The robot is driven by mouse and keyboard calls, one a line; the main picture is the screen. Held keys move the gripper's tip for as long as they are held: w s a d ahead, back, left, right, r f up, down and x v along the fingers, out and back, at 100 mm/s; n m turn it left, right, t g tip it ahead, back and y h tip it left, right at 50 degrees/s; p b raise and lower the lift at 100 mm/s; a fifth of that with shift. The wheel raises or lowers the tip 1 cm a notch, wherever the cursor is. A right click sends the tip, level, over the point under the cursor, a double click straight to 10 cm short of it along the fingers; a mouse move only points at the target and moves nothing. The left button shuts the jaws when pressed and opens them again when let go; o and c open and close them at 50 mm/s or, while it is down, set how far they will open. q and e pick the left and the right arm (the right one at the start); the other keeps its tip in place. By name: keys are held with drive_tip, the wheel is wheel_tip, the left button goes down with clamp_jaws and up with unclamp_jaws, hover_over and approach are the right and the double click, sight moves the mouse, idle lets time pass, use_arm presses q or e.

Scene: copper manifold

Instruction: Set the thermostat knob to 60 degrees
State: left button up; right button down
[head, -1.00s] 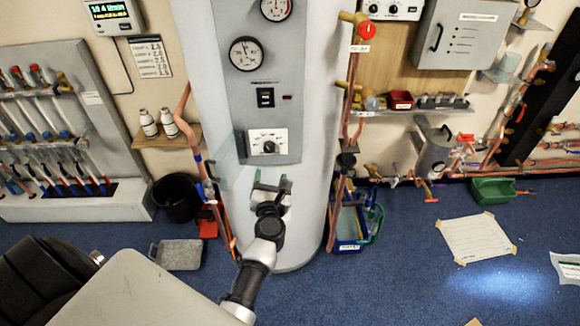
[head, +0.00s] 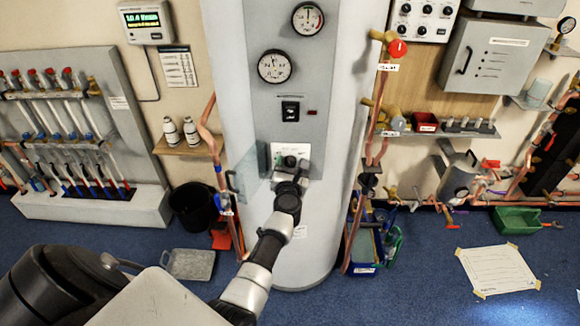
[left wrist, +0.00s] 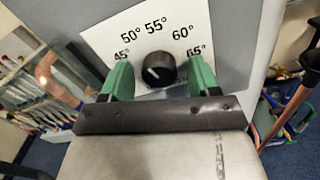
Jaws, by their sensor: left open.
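The thermostat knob (left wrist: 160,68) is round and black on a white dial plate (left wrist: 190,18) marked 45° to 65°. A small pale mark on its face sits left of centre, toward the low end of the scale; the exact reading is unclear. My left gripper (left wrist: 160,82) is open, with one green finger on each side of the knob and a gap to it on both sides. In the head view the knob (head: 290,161) shows just above my left gripper (head: 290,176), and my wrist hides the lower dial plate. My right gripper is out of view.
A clear cover (head: 247,172) stands swung open left of the dial. The grey panel carries gauges (head: 274,66) and a black switch (head: 290,111) above. Copper pipes (head: 375,120) run on both sides of the white tank (head: 345,60).

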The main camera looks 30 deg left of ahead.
use_arm(q)
drive_tip(key=c, duration=0.9)
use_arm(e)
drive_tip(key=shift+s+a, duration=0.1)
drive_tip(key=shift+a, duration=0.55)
